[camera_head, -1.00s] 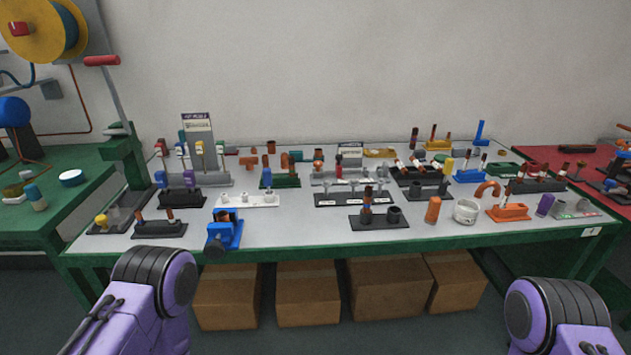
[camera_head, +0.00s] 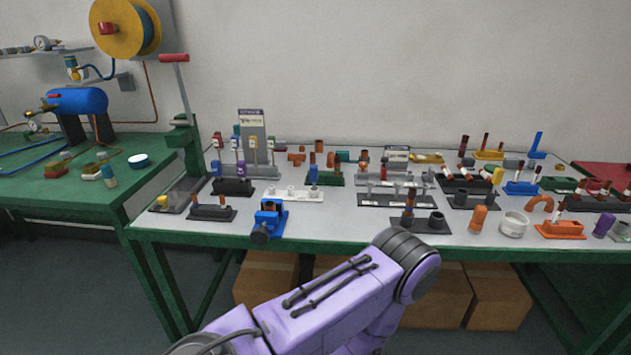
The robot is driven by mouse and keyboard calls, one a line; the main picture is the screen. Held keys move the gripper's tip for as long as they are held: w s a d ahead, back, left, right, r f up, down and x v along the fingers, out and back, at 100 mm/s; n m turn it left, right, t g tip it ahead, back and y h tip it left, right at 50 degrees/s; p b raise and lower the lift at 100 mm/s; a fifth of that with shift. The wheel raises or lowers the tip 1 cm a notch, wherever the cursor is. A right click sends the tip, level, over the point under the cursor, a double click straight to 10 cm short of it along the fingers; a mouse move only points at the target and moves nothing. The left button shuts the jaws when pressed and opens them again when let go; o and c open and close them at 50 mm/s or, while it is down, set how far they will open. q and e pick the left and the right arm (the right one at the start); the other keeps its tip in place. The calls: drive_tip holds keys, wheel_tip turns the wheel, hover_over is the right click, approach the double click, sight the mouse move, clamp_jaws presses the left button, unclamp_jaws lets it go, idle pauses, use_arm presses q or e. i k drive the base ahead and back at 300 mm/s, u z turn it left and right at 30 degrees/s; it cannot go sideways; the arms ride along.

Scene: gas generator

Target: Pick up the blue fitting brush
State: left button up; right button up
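I cannot tell for sure which blue thing is the fitting brush. One candidate is a small blue upright piece (camera_head: 313,174) in a green holder (camera_head: 326,180) near the middle of the grey-topped table (camera_head: 335,228). Neither of my grippers shows. Only a purple link of one of my arms crosses the bottom middle, in front of the table.
Black, white and orange holders with small parts crowd the table. A blue vise (camera_head: 268,219) stands at the front edge. A green side table (camera_head: 60,185) with a blue tank (camera_head: 78,101) is at the left. Cardboard boxes (camera_head: 500,298) sit below. The table's front left strip is mostly clear.

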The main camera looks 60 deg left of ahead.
sight(314, 168)
drive_tip(key=k, duration=0.7)
drive_tip(key=u, duration=1.2)
drive_tip(key=i, duration=0.45)
drive_tip(key=u, duration=0.05)
